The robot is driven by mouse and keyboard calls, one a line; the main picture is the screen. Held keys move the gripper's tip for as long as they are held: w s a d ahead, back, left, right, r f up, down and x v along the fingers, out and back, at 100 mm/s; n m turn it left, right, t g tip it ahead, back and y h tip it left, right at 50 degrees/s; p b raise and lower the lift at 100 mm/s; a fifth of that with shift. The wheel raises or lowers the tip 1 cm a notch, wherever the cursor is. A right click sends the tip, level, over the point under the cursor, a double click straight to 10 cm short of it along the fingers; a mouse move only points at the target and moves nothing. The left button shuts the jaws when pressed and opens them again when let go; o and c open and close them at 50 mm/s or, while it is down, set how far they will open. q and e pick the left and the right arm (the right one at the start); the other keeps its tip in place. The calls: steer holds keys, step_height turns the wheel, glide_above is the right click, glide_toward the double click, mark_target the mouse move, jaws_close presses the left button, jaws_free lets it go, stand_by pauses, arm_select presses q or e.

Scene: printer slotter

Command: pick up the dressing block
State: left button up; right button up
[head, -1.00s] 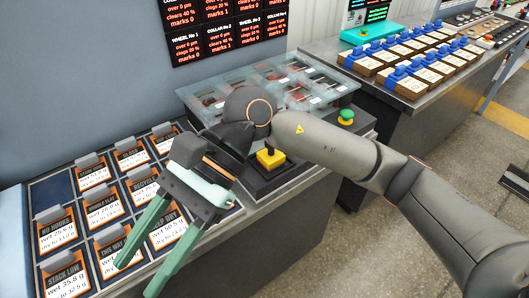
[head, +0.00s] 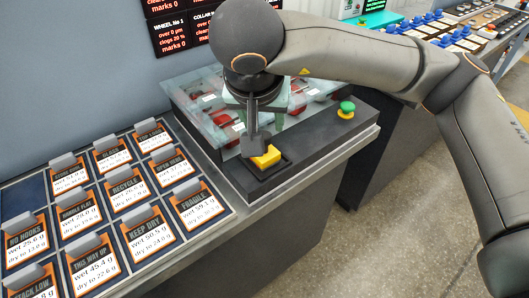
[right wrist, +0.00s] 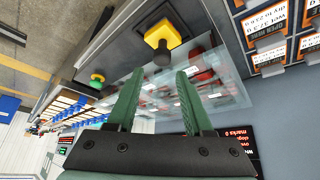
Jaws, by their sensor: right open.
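A yellow block (head: 266,157) with a dark knob stands on a black pad at the front of the bench; I take it to be the dressing block, but cannot be sure. In the right wrist view the yellow block (right wrist: 163,33) with its knob shows beyond and above the fingertips, apart from them. My right gripper (right wrist: 158,72) is open and empty, its two green fingers spread over the glass-covered case. In the head view the wrist hides most of this gripper, just behind the block. My left gripper is not in view.
A glass-covered case (head: 196,104) with red items lies behind the block. A green button (head: 346,108) is to its right. Several labelled cards (head: 150,232) fill the rack at left. Another bench with blue-clipped blocks (head: 440,40) stands at back right.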

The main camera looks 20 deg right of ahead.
mark_target(265, 135)
steer(key=x, duration=0.7)
steer(key=shift+a+f, duration=0.1)
steer(key=shift+f, duration=0.2)
steer(key=shift+c, duration=0.2)
jaws_close()
steer(key=shift+w+r, duration=0.1)
